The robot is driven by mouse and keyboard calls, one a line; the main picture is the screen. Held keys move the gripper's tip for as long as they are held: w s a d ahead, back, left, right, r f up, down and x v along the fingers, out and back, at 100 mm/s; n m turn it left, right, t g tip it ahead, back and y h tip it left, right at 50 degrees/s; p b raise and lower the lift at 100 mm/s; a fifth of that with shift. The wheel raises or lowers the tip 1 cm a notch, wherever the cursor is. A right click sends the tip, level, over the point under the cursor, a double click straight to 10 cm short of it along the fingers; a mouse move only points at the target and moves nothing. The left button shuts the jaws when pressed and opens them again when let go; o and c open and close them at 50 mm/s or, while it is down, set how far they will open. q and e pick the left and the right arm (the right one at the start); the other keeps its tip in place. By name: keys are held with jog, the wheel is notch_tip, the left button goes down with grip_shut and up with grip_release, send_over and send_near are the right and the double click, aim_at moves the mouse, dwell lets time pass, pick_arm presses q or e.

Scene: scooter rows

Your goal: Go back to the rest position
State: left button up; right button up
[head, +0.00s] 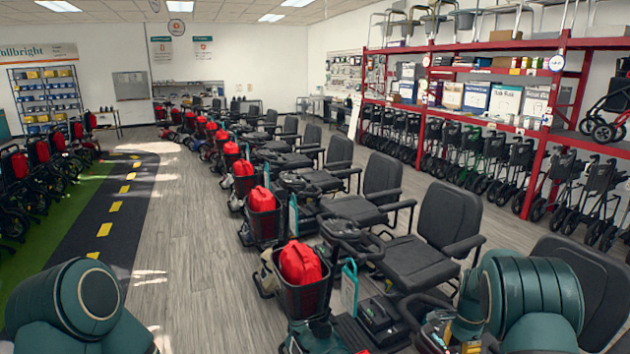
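Green rounded links of my two arms show at the lower left and lower right of the head view. Neither gripper's fingers can be seen, so what they hold, if anything, is hidden. The link at the right covers part of the nearest scooter seats. A mobility scooter with a black seat (432,245) and a red bag (300,262) in its front basket (303,297) stands close in front of me.
A long row of similar scooters runs back through the room. Red shelving (545,150) with walkers stands along the right. Bare wood-look floor (185,235) lies left of the row, beside a dark track (112,225) with yellow dashes. More scooters stand at the left edge.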

jog(key=s+a+f+n+t+y, duration=0.1)
jog(key=s+a+f+n, duration=0.7)
jog(key=s+a+f, duration=0.45)
jog(key=s+a+r+n+t+y, duration=0.2)
jog(key=s+a+n, duration=0.5)
jog(key=s+a, duration=0.55)
notch_tip(320, 180, down, 6)
jog(key=b, duration=0.5)
jog(key=shift+w+y, duration=0.3)
jog(key=shift+w, duration=0.05)
